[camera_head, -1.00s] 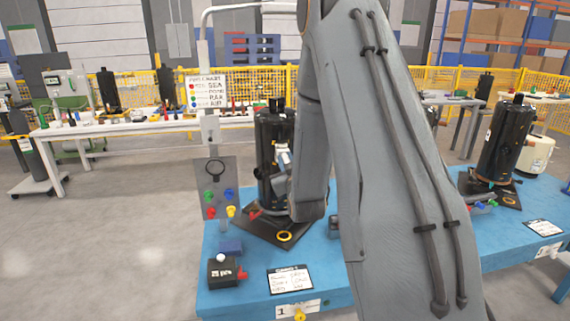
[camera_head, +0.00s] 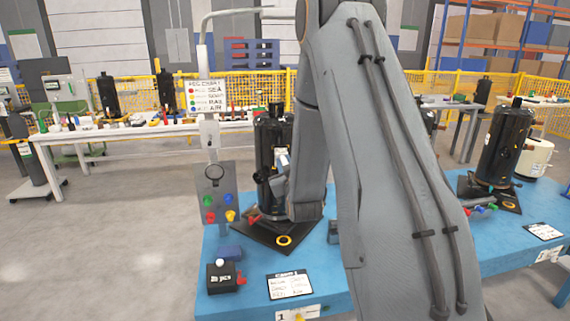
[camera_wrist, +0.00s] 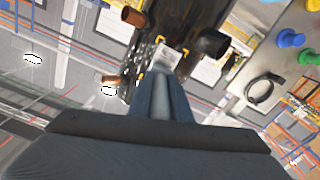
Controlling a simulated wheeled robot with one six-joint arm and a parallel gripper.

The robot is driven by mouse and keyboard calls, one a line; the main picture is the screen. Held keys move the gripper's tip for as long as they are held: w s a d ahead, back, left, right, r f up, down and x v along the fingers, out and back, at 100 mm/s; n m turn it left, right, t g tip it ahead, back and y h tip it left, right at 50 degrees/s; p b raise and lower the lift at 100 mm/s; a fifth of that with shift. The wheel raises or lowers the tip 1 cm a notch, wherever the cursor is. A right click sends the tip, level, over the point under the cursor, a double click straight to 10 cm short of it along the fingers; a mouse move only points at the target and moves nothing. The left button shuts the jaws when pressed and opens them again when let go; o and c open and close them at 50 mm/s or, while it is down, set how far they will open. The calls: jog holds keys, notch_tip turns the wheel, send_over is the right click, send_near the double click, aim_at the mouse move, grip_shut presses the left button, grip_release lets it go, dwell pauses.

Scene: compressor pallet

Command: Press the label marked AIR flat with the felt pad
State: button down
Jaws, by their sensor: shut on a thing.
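My gripper (camera_wrist: 165,82) reaches toward the black compressor (camera_head: 269,145) in the wrist view. Its dark fingers are shut on a pale grey piece (camera_wrist: 162,104), apparently the felt pad, mostly hidden between them. A small white label (camera_wrist: 165,57) with yellow corner marks lies on the compressor just beyond the fingertips. Its lettering is too small to read, and its lower part is hidden. I cannot tell whether the pad touches it. In the head view, the label (camera_head: 282,157) shows as a pale patch, with my gripper (camera_head: 280,181) close below it.
A grey board (camera_head: 215,176) with coloured pegs stands left of the compressor. A black box (camera_head: 222,279) and a white card (camera_head: 289,285) lie on the blue bench (camera_head: 255,308). A dark pipe stub (camera_wrist: 213,43) and copper stub (camera_wrist: 132,16) flank the label.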

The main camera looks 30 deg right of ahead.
jog(key=shift+w+d, duration=0.1)
jog(key=shift+w, duration=0.25)
dwell(0.6)
jog(key=shift+v, duration=1.75)
jog(key=shift+w+f, duration=0.1)
jog(key=shift+w, duration=0.05)
jog(key=shift+w+d+f+b, duration=0.2)
jog(key=shift+w+f+b, duration=0.2)
jog(key=shift+w+b, duration=0.15)
jog(key=shift+w+d+f+b, duration=0.2)
jog(key=shift+w+f+b, duration=0.2)
jog(key=shift+w+b, duration=0.15)
jog(key=shift+w+d, duration=0.1)
jog(key=shift+w, duration=0.35)
jog(key=shift+s, duration=0.1)
